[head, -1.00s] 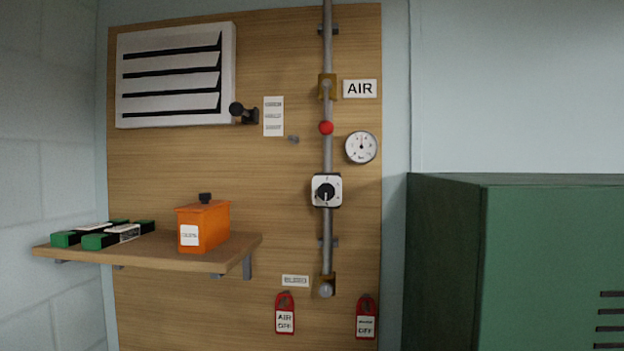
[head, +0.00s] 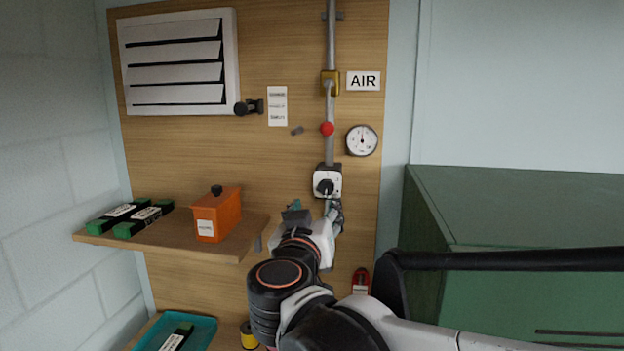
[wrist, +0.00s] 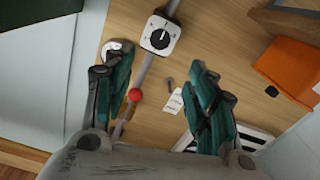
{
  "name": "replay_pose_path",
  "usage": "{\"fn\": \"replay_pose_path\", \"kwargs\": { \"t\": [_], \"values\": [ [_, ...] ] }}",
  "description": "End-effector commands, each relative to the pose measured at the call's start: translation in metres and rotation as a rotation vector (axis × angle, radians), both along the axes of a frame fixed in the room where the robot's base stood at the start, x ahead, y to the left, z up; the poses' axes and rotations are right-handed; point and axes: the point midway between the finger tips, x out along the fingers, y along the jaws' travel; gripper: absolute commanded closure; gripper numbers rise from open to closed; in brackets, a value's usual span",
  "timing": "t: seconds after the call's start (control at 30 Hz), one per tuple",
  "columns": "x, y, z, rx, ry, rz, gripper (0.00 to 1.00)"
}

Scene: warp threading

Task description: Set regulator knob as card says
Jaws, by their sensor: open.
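The regulator knob (head: 325,187) is a black dial on a white square plate, mounted on the grey vertical pipe. It also shows near the top of the wrist view (wrist: 160,38), with a pale pointer line and small marks I cannot read. A white card (head: 277,106) with several small lines of print hangs on the board up and left of the knob; its text is too small to read. My gripper (head: 335,212) is just below the knob plate in the head view. In the wrist view my gripper (wrist: 158,66) is open and empty, and the knob lies beyond its fingertips.
A red ball (head: 327,129) and a round gauge (head: 362,140) sit above the knob. A shelf (head: 240,246) with an orange box (head: 229,212) is at left. A louvred vent (head: 172,95) has a black-knobbed lever (head: 247,107). A green cabinet (head: 520,205) stands right.

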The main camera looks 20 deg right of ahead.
Motion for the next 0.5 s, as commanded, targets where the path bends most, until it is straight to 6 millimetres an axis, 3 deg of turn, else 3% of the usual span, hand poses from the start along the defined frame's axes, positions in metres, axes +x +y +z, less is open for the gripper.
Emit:
{"fn": "replay_pose_path", "kwargs": {
  "t": [0.17,0.5],
  "values": [
    [0.014,-0.01,0.0,0.0,-0.001,-0.004,0.48],
    [0.062,-0.043,0.001,0.0,0.0,-0.004,0.48]
  ]
}}
